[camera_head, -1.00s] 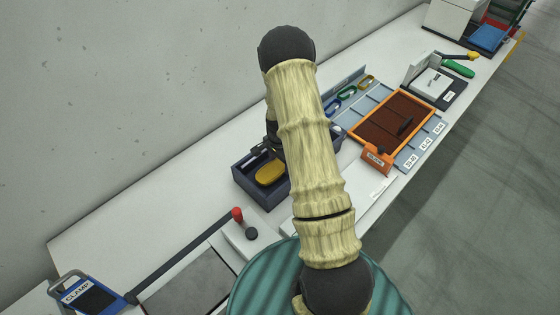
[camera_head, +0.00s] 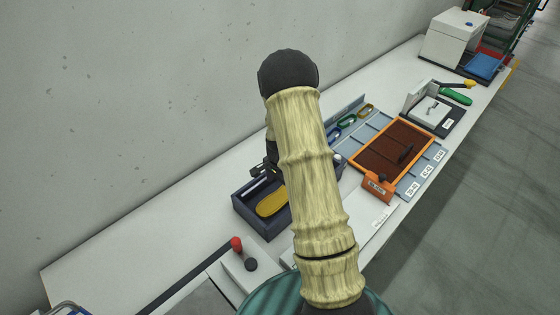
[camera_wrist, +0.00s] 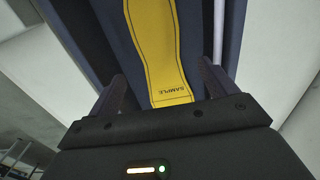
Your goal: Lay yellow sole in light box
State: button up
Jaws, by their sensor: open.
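The yellow sole (camera_head: 272,203) lies in a dark blue box (camera_head: 262,227) left of my arm in the head view. In the wrist view the sole (camera_wrist: 158,45), marked SAMPLE, lies lengthwise between the spread fingers of my open gripper (camera_wrist: 161,88), with dark walls on both sides. I cannot tell how far the fingertips are above it. In the head view my gripper is mostly hidden by my arm, over the back of the box. I cannot make out a light box for certain; my arm hides part of the bench.
An orange-framed brown tray (camera_head: 395,148) and an orange block (camera_head: 378,186) are right of my arm. A lever with a red knob (camera_head: 236,243) stands front left of the dark box. A white machine (camera_head: 453,38) is at the far end. The bench's back left is clear.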

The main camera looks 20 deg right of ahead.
notch_tip(320, 180, up, 14)
jog(key=b, duration=0.2)
jog(key=shift+a, duration=0.1)
jog(key=shift+s, duration=0.1)
dwell(0.4)
jog(key=s+a+r+n+t, duration=0.1)
jog(key=s+a+r+n, duration=0.1)
jog(key=s+a+n, duration=0.3)
jog(key=s+a+r+n+t, duration=0.1)
jog(key=s+a+n, duration=0.4)
jog(key=s+n, duration=0.4)
jog(key=s, duration=0.2)
jog(key=shift+s+a+r+t, duration=0.25)
jog(key=shift+s+r+t, duration=0.05)
jog(key=shift+r, duration=0.1)
